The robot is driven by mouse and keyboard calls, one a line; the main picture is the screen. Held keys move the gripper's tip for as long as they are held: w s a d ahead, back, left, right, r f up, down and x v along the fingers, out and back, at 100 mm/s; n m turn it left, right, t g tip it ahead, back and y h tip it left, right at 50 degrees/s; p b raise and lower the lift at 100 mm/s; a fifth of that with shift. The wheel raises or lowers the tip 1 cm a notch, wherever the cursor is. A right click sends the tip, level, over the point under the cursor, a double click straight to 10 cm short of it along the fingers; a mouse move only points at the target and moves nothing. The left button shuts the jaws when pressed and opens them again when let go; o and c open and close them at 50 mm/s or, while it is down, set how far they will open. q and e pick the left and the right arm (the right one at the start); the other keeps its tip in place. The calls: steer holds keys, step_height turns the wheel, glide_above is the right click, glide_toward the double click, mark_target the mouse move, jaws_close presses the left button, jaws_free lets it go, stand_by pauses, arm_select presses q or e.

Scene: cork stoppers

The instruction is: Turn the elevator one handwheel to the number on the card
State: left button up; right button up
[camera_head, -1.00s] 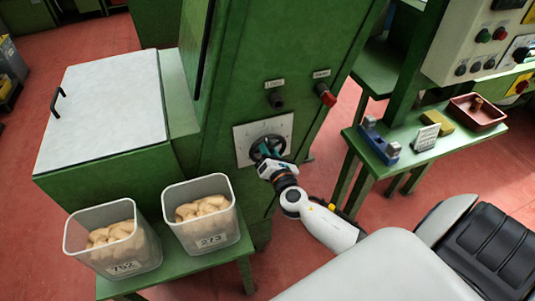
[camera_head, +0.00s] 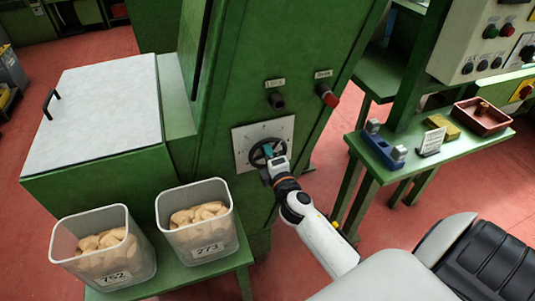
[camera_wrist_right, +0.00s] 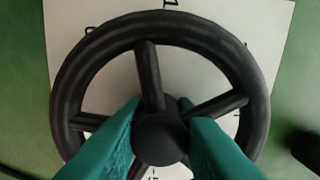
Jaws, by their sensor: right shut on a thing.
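The black handwheel (camera_head: 266,152) is mounted on a white dial plate (camera_head: 284,127) on the front of the green machine. In the right wrist view the handwheel (camera_wrist_right: 160,22) fills the picture, with its spokes and round hub showing and the white plate (camera_wrist_right: 268,35) behind it. Some dial marks show at the plate's edge, partly hidden by the rim. My right gripper (camera_head: 270,155) is at the wheel, its teal fingers (camera_wrist_right: 160,135) shut on the hub from both sides. A small white card (camera_head: 431,141) stands on the right bench; its writing is too small to read. My left gripper is out of view.
Two clear bins of corks, labelled 752 (camera_head: 110,265) and 273 (camera_head: 200,235), stand on a green stand at lower left. A black knob (camera_head: 277,101) and a red knob (camera_head: 327,96) sit above the wheel. The right bench holds a blue fixture (camera_head: 383,152), a yellow block (camera_head: 443,126) and a red tray (camera_head: 482,117).

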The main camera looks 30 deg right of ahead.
steer(key=shift+m, duration=0.6)
steer(key=o, duration=0.7)
steer(key=b+v, duration=0.2)
steer(key=v, duration=1)
